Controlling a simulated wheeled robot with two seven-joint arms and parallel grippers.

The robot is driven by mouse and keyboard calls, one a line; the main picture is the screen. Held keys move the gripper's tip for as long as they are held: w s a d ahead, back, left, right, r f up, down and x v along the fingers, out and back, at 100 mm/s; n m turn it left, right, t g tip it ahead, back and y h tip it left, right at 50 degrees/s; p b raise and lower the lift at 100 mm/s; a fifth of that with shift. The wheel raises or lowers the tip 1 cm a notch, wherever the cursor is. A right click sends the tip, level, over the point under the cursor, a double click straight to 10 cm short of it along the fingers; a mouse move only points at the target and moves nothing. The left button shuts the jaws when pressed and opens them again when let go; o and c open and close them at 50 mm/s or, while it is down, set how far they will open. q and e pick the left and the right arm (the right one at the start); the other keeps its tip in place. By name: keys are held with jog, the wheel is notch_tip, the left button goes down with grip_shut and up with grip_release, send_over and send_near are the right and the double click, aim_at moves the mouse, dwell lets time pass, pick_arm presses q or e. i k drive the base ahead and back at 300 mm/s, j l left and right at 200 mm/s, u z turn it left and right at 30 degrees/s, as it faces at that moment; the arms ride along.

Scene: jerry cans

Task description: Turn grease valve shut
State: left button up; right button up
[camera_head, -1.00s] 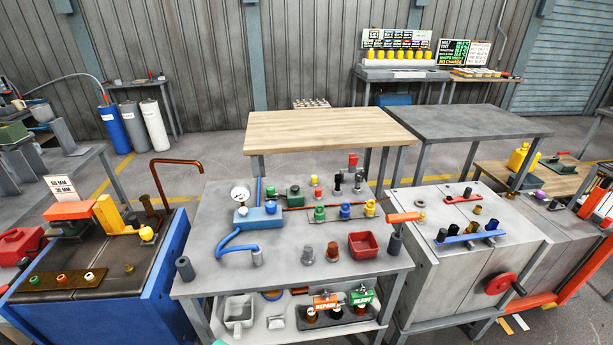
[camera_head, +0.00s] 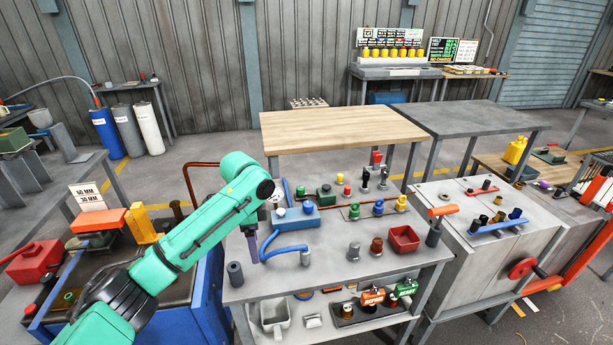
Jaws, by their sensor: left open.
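Small coloured valves stand on the grey workbench (camera_head: 330,275): a green one (camera_head: 354,211), a blue one (camera_head: 378,207) and a yellow one (camera_head: 401,203) in a row, with a green block valve (camera_head: 326,194) behind. No readable label shows which is the grease valve. My left arm reaches in from the lower left. Its gripper (camera_head: 253,246) points down over the bench's left part, left of the hose and apart from the valves. It is open; its fingertips are small and hard to make out.
A red bin (camera_head: 403,239) and dark posts stand at the bench's right. A grey cabinet with a red handwheel (camera_head: 521,268) stands to the right. The wooden table (camera_head: 340,130) behind is clear.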

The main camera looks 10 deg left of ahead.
aim_at(300, 190)
jog(key=i, duration=1.55)
